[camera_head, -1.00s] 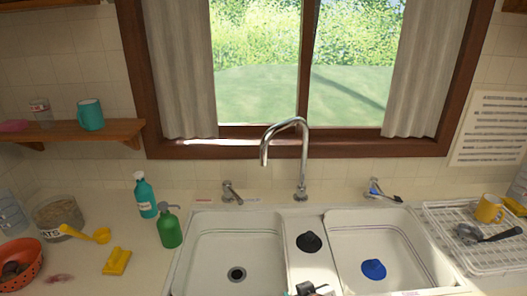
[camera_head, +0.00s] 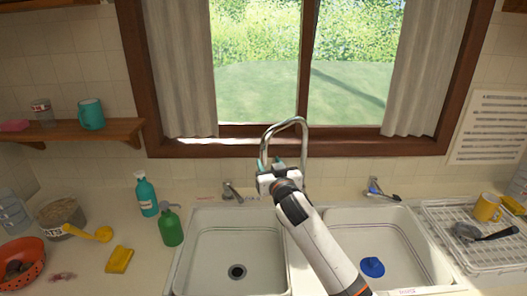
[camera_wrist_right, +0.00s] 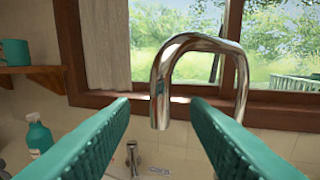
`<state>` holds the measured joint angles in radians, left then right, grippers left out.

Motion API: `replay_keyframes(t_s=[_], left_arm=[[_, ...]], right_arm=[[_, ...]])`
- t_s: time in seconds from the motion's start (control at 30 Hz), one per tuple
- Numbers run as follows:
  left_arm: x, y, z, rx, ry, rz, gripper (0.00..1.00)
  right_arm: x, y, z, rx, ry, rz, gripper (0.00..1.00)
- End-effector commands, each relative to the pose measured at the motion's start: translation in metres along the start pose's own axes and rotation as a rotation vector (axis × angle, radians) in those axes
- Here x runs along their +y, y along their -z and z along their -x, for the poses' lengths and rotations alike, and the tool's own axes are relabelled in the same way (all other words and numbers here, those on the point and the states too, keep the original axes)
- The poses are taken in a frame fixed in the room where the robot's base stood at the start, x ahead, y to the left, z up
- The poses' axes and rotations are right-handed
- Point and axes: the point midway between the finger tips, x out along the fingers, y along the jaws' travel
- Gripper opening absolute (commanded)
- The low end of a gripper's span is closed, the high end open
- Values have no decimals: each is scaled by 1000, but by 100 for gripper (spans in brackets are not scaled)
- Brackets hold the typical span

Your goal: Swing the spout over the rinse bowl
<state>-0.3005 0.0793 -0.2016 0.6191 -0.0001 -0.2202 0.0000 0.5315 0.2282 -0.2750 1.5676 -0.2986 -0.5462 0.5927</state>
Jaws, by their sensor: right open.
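The chrome spout (camera_head: 284,123) arches up behind the sink, its outlet end toward the left. It also shows in the wrist view (camera_wrist_right: 203,43), its outlet end appearing between the two teal fingers. My right gripper (camera_head: 271,163) is open in front of the spout, not closed on it; the wrist view (camera_wrist_right: 160,101) shows a gap around the outlet end. The sink has a left bowl (camera_head: 213,250) with a drain and a right bowl (camera_head: 345,232) with a blue item (camera_head: 372,267). Neither is labelled legibly as the rinse bowl. My left gripper is out of view.
Tap handles stand left (camera_head: 232,191) and right (camera_head: 379,190) of the spout. Teal (camera_head: 146,195) and green (camera_head: 170,227) bottles stand left of the sink. A dish rack (camera_head: 470,255) stands on the right. The window (camera_head: 300,70) is behind the spout.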

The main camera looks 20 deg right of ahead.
Motion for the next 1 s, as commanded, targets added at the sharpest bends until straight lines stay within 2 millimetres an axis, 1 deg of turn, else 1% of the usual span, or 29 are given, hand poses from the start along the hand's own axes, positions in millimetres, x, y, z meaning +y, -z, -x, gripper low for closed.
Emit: replay_keyframes(t_s=[0.03, 0.2, 0.4, 0.6, 0.9, 0.97, 1.0], left_arm=[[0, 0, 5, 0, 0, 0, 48], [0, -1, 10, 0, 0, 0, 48], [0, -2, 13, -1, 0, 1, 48], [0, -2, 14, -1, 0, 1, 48], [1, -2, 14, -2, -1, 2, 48], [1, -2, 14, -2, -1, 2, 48], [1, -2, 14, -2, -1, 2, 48]], right_arm=[[0, -3, -10, 2, 1, 0, 43], [0, -2, -36, 2, 1, -1, 43], [0, 0, -59, 1, 2, -1, 43], [0, 0, -69, 1, 0, 0, 43], [0, 0, -70, 1, 0, 0, 43], [0, 0, -70, 1, 0, 0, 34], [0, 0, -70, 1, 0, 0, 28]])
